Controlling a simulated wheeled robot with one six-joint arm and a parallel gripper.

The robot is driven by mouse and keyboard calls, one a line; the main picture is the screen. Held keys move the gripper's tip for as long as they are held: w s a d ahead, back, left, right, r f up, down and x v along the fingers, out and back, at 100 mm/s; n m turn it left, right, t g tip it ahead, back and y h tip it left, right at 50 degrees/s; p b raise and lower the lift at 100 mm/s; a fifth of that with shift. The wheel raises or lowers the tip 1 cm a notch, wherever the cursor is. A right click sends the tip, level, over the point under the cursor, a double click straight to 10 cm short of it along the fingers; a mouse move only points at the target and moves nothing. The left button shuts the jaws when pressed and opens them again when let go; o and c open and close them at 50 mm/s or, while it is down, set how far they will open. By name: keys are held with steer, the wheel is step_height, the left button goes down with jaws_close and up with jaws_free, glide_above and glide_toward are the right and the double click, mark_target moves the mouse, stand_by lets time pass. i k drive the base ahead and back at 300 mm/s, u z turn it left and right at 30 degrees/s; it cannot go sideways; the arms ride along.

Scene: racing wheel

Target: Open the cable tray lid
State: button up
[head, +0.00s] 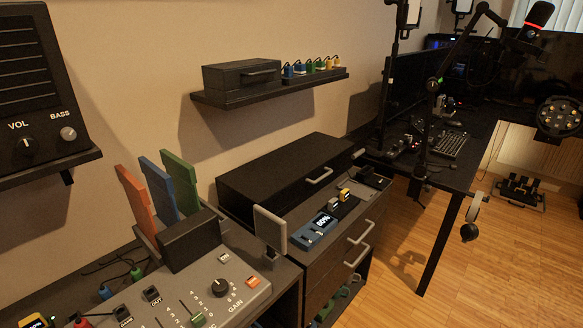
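Two closed dark boxes with handles are in the head view, and I cannot tell for sure which is the cable tray. A long black box (279,176) lies on the drawer cabinet, with a light grey bar handle (320,176) on its front near the right end. Its lid looks shut. A smaller dark box (241,76) stands on the wall shelf, with a dark handle on its front, also shut. The inside of both is hidden. My gripper is not in view.
The wall shelf (290,88) also holds several coloured plugs (311,66). A blue device (321,228) lies before the long box. A grey mixer (205,290) and an upright grey panel (270,229) stand nearer. A black desk (460,165) is right; wooden floor (400,275) is open.

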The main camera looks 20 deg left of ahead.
mark_target(273, 180)
steer(key=u, duration=0.55)
steer(key=i, duration=0.9)
steer(key=u, duration=0.6)
